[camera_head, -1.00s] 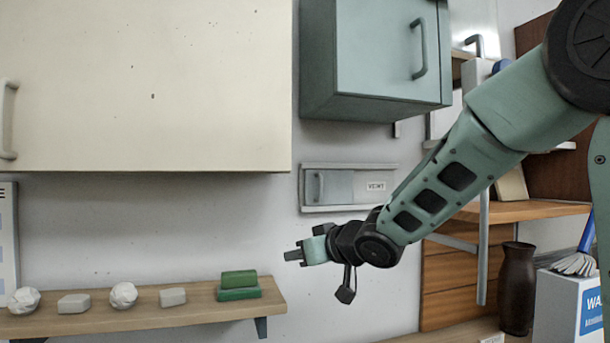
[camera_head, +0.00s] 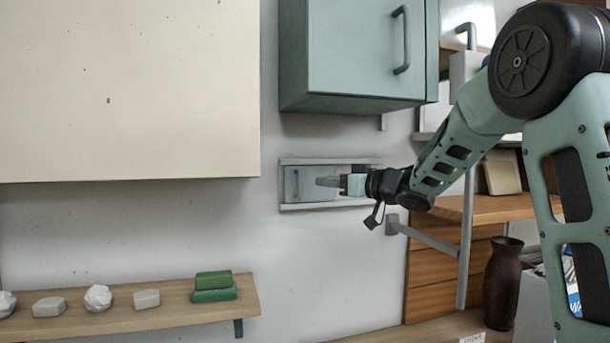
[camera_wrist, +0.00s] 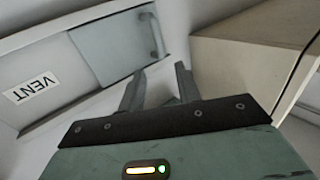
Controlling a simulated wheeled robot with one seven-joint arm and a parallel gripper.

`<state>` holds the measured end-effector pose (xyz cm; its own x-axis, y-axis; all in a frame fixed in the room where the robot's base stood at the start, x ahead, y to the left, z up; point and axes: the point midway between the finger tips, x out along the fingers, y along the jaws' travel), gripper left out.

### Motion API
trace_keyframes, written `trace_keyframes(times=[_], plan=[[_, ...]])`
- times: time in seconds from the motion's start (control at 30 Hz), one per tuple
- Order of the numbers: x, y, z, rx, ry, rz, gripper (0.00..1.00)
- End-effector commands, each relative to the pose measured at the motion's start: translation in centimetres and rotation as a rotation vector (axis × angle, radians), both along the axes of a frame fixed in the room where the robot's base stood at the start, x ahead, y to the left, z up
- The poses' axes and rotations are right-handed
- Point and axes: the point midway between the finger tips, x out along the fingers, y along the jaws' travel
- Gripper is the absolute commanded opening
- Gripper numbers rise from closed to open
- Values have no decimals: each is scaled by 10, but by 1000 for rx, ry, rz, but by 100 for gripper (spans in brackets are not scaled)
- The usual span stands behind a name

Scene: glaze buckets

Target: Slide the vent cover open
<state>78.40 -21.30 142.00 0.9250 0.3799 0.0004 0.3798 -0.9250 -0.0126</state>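The vent (camera_head: 330,206) is a pale, wide frame on the wall. Its grey-green sliding cover (camera_head: 308,197) sits at the left end of the frame, with a small upright handle (camera_head: 296,185) near its left edge. In the wrist view the cover (camera_wrist: 112,48) and its handle (camera_wrist: 153,36) show clearly, and a "VENT" label (camera_wrist: 31,87) is on the pale panel beside it. My gripper (camera_head: 322,182) is in front of the cover, just right of the handle in the head view. In the wrist view its fingers (camera_wrist: 158,72) are apart, empty, and short of the handle.
A cream cabinet (camera_head: 130,90) hangs left of the vent, and a teal cabinet (camera_head: 355,50) hangs above it. A wooden shelf (camera_head: 180,316) at lower left holds green blocks and pale lumps. A grey post (camera_head: 466,240) and brown vase (camera_head: 503,285) stand right. The wall below the vent is clear.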

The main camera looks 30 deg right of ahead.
Motion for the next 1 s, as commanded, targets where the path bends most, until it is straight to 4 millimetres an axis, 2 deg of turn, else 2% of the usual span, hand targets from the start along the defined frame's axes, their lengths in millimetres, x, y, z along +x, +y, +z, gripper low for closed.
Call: trace_keyframes(times=[0.2, 0.4, 0.6, 0.87, 1.0], plan=[[42, 18, 2, 0, 1, 2, 33], [69, 28, 2, 0, 0, 0, 33], [79, 32, 0, -1, 0, 0, 33], [80, 33, 0, -1, 0, -1, 33], [79, 33, 0, -1, 0, -1, 0]])
